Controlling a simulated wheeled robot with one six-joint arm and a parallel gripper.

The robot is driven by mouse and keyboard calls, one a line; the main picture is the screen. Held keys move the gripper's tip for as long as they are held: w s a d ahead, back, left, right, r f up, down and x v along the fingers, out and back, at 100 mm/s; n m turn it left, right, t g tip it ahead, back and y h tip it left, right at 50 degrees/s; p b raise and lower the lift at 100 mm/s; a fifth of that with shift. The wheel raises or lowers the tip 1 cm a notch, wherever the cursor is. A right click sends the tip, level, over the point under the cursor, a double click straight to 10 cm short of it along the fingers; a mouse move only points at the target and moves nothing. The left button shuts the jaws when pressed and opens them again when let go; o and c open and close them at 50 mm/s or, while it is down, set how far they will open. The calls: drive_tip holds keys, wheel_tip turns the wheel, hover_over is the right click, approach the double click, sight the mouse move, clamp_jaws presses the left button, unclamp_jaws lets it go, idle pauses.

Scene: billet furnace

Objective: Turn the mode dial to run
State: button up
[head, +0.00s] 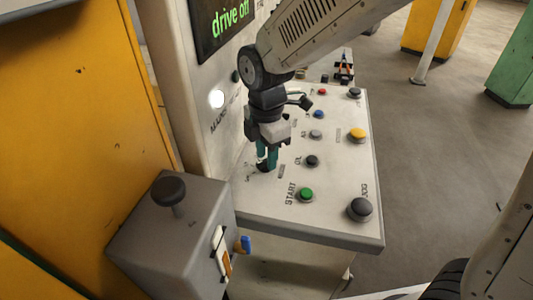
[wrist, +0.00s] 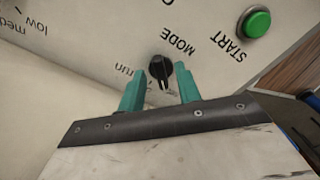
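The mode dial (wrist: 160,70) is a small black knob on the pale panel, next to the printed word MODE. The label "run" (wrist: 124,71) is left of the dial in the wrist view. The knob's narrow grip points toward the bottom of that view, not at "run"; which end is its pointer is unclear. My gripper (wrist: 160,78) has two teal fingers, one on each side of the dial with gaps showing, so it is open around it. In the head view my gripper (head: 266,156) points down at the dial (head: 262,167), which the fingers partly cover.
A green START button (head: 306,195), a black jog knob (head: 360,209) and several other buttons share the sloped panel (head: 330,225). A display (head: 226,25) reading "drive off" stands behind. A grey box with a black knob (head: 168,190) is at front left. Open floor lies right.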

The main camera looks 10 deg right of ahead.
drive_tip(key=shift+f, duration=0.25)
drive_tip(key=shift+c, duration=0.3)
clamp_jaws()
